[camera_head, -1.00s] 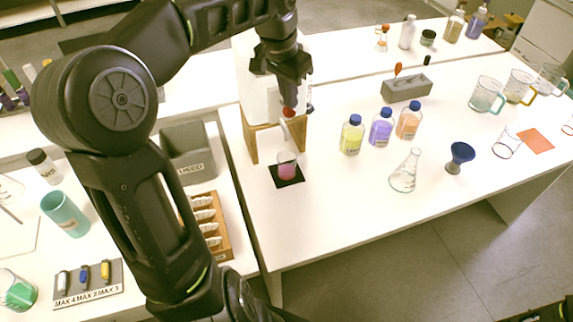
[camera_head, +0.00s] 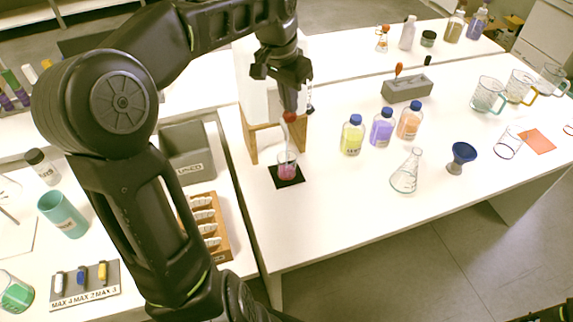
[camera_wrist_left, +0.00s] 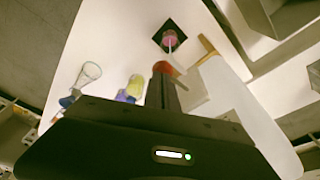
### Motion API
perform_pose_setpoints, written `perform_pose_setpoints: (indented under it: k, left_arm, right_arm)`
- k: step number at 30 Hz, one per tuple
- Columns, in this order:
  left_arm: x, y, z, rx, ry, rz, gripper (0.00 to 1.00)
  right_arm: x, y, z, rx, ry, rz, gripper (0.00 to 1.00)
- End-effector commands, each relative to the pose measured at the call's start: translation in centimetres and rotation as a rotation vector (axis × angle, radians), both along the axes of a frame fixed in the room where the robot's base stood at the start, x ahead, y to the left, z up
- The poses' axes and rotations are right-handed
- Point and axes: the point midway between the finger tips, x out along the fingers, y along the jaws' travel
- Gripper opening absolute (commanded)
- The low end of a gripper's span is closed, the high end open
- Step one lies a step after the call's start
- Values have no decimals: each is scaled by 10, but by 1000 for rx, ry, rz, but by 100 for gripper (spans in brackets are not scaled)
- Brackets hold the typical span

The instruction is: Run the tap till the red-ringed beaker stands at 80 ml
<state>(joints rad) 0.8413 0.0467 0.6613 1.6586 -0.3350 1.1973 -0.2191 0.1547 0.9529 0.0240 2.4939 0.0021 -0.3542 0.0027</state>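A clear beaker (camera_head: 287,171) with pink liquid in its lower part stands on a black square mat (camera_head: 289,182) under the tap. A thin pale stream seems to run down into it; the fill mark cannot be read. The tap's red knob (camera_head: 289,117) sits at the tips of my left gripper (camera_head: 289,104), whose fingers look shut together against it. The left wrist view shows the knob (camera_wrist_left: 163,68) just past the fingertips and the beaker (camera_wrist_left: 169,39) beyond.
The tap's white tank stands on a wooden stand (camera_head: 252,142). Blue-capped bottles (camera_head: 382,128), a conical flask (camera_head: 406,172) and a blue funnel (camera_head: 461,157) stand to the right. A grey bin (camera_head: 188,153) is on the left. The front middle of the table is clear.

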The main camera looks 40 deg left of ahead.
Motion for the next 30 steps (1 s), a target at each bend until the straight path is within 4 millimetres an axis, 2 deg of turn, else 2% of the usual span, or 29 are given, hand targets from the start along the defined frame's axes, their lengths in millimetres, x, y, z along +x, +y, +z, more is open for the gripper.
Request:
perform_pose_setpoints:
  k: [30]
  left_arm:
    - [0, 0, -22, 0, 1, 0, 0]
  right_arm:
    - [0, 0, -16, 0, 0, 0, 36]
